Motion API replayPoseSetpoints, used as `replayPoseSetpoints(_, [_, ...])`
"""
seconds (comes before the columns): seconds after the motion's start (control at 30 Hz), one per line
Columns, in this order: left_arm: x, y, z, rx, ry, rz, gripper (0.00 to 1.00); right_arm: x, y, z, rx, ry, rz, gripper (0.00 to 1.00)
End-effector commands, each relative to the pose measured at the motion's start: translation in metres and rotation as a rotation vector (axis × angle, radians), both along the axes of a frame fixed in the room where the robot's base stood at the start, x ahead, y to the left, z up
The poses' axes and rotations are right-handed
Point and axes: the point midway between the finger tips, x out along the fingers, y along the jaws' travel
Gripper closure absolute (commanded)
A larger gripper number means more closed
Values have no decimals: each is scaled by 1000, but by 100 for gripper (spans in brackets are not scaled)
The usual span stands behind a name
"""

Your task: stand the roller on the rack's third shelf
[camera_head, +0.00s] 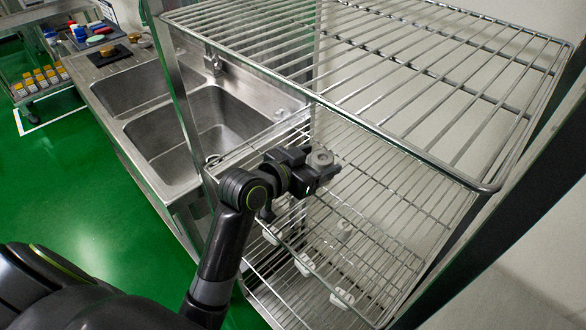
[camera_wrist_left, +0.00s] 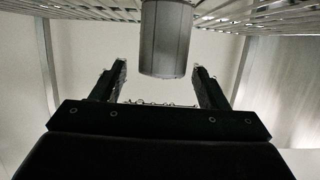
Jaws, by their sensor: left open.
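The roller (camera_head: 320,157) is a grey metal cylinder, seen from above at my left gripper's tip, inside the wire rack. In the left wrist view the roller (camera_wrist_left: 166,40) lies beyond the open fingers, with clear space on both sides and its upper part cut off by the frame. My left gripper (camera_wrist_left: 160,73) is open and touches nothing that I can see. In the head view my left gripper (camera_head: 318,172) is between the rack's top shelf (camera_head: 440,75) and the lower wire shelves (camera_head: 400,205). I cannot tell what the roller's base rests on. My right gripper is out of view.
A rack post (camera_head: 178,90) stands left of my left arm. A steel double sink (camera_head: 185,115) is beside the rack. A small round grey part (camera_head: 343,228) and several whitish parts (camera_head: 342,298) sit lower in the rack. Green floor is open at left.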

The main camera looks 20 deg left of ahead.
Motion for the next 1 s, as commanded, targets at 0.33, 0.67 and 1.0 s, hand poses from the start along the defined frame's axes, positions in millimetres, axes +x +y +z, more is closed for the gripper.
replayPoseSetpoints(0.33, [-55, 24, 20, 8, -7, 0, 32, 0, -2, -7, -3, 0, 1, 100])
replayPoseSetpoints(0.67, [-73, 31, 27, 3, -7, -2, 32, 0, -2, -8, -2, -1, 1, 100])
replayPoseSetpoints(1.0, [-73, 30, 27, 3, -8, -1, 32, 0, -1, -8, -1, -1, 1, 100])
